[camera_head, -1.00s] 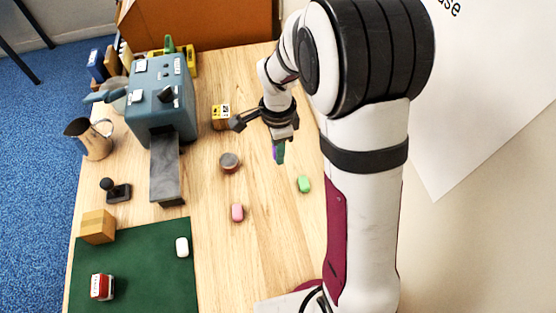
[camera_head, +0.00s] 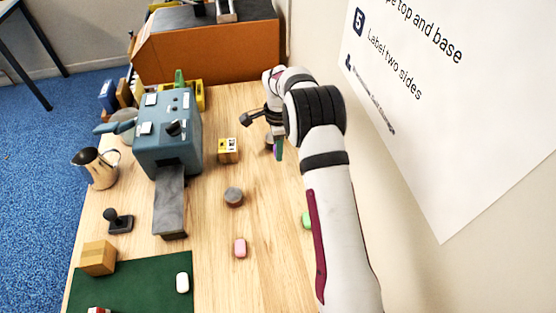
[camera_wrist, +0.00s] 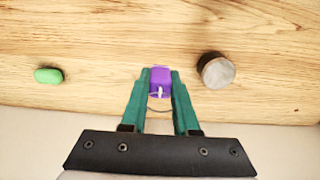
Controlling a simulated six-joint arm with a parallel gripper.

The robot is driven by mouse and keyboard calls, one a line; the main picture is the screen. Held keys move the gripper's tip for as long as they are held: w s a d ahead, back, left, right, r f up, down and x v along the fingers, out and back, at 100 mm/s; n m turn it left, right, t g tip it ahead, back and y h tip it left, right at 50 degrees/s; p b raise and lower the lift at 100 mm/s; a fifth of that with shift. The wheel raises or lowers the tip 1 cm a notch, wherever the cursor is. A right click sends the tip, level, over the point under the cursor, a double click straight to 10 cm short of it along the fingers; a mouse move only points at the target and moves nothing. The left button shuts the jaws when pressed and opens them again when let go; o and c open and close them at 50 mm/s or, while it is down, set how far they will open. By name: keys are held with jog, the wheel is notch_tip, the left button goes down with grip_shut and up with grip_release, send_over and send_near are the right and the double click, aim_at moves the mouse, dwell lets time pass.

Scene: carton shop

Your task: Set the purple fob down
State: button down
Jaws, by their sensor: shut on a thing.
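My gripper (camera_wrist: 160,76) is shut on the purple fob (camera_wrist: 160,83), which sits between the two green fingers in the wrist view. In the head view my gripper (camera_head: 277,148) is at the far right part of the wooden table (camera_head: 265,205), right of a small yellow box (camera_head: 228,150). The fob is hard to make out there. I cannot tell how far it is above the table top.
A green fob (camera_wrist: 48,75) and a round tin (camera_wrist: 216,70) lie either side of my gripper. A pink fob (camera_head: 240,248) and a white one (camera_head: 182,283) on a green mat (camera_head: 135,280) are nearer. A teal machine (camera_head: 168,140) stands left.

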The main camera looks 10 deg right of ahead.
aim_at(278, 166)
notch_tip(278, 166, down, 4)
jog(key=shift+f, duration=0.1)
jog(key=c, duration=0.7)
grip_release()
jog(key=shift+f, duration=0.15)
jog(key=shift+o, duration=0.2)
